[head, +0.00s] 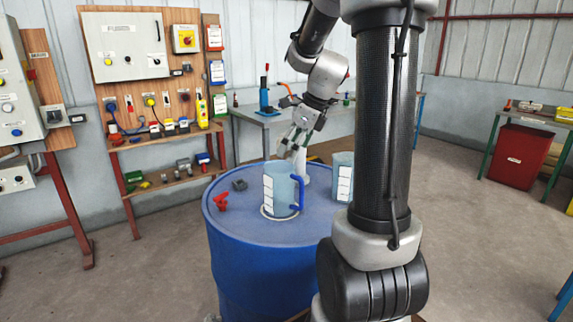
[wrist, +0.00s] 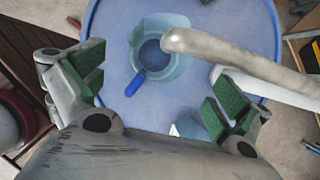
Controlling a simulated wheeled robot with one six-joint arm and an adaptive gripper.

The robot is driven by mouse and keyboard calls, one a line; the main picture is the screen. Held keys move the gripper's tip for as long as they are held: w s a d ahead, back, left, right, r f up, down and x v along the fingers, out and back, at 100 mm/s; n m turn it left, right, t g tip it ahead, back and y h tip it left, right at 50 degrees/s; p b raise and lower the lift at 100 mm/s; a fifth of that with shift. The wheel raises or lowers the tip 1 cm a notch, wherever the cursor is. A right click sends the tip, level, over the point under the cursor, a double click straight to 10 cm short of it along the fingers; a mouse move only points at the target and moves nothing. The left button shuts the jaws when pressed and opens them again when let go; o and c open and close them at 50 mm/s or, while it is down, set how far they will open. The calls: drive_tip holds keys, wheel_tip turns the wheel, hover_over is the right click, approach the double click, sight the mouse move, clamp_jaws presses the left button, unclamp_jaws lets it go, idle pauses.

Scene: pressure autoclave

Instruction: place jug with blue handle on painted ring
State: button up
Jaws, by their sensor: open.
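The clear jug with the blue handle (head: 283,190) stands upright on the blue drum top, its handle to the right in the head view. A pale painted ring (head: 265,213) shows around its base, partly hidden by the jug. In the wrist view the jug (wrist: 150,35) is seen from above, beyond the fingers, with its blue handle towards me. My gripper (head: 293,143) is above the jug, apart from it. In the wrist view its green-padded fingers (wrist: 155,92) are spread and nothing is between them.
The blue drum (head: 240,222) also holds a white pipe with a curved spout (wrist: 215,52) beside the jug, red (head: 221,201) and grey (head: 239,185) small parts, and a second clear jug (head: 343,172) partly behind my arm. The drum top's front is clear.

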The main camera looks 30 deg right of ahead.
drive_tip(key=s+a+r+n+h, duration=0.1)
drive_tip(key=s+a+r+n, duration=0.2)
drive_tip(key=s+n, duration=0.35)
drive_tip(key=s+a+r+n, duration=0.3)
drive_tip(key=s+r+n, duration=0.15)
drive_tip(key=n, duration=0.25)
drive_tip(key=s+a+f+n+h, duration=0.1)
drive_tip(key=s+a+f+n, duration=0.1)
drive_tip(key=s+n, duration=0.8)
drive_tip(key=shift+a+f+n+t+h, duration=0.15)
drive_tip(key=shift+f+n+t+h, duration=0.45)
drive_tip(key=shift+n, duration=1.95)
drive_tip(key=shift+f, duration=0.2)
